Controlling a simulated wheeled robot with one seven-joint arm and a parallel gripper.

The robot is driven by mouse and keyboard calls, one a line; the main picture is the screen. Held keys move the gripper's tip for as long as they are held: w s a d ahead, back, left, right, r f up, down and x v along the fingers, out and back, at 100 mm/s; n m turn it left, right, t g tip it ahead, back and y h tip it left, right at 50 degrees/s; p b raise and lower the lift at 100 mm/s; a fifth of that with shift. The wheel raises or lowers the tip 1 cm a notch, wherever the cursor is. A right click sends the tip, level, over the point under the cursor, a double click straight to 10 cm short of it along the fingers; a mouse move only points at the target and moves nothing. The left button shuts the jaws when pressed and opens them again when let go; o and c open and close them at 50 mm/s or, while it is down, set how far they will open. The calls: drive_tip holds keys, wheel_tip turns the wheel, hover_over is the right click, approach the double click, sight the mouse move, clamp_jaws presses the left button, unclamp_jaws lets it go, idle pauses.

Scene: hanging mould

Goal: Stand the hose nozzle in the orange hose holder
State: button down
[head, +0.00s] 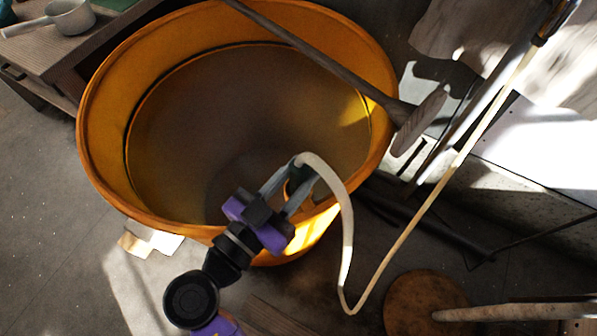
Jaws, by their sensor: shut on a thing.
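My gripper (300,173) is over the near right part of the large orange tub and shut on the hose nozzle. The grey end of the nozzle (297,160) shows at the fingertips; the rest is hidden by the fingers. The pale hose (347,225) arches from it over the tub's rim, dips outside and rises to the upper right. A small orange piece (287,190) shows between the fingers, near the tub's inner wall. It may be the orange hose holder, but I cannot tell, nor whether the nozzle touches it.
The orange tub (102,125) stands on the floor. A long wooden paddle (330,62) lies across its far right rim. A table with a white saucepan (70,17) is at upper left. A round wooden disc (420,302) and poles are at lower right.

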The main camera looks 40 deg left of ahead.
drive_tip(key=shift+f, duration=0.1)
drive_tip(key=c, duration=1.1)
unclamp_jaws()
drive_tip(key=shift+r+p, duration=0.5)
drive_tip(key=shift+p, duration=0.05)
drive_tip(key=s+d, duration=0.1)
drive_tip(key=s, duration=1.1)
drive_tip(key=shift+f+b, duration=0.2)
drive_tip(key=shift+b, duration=0.25)
drive_tip(key=shift+s, duration=0.1)
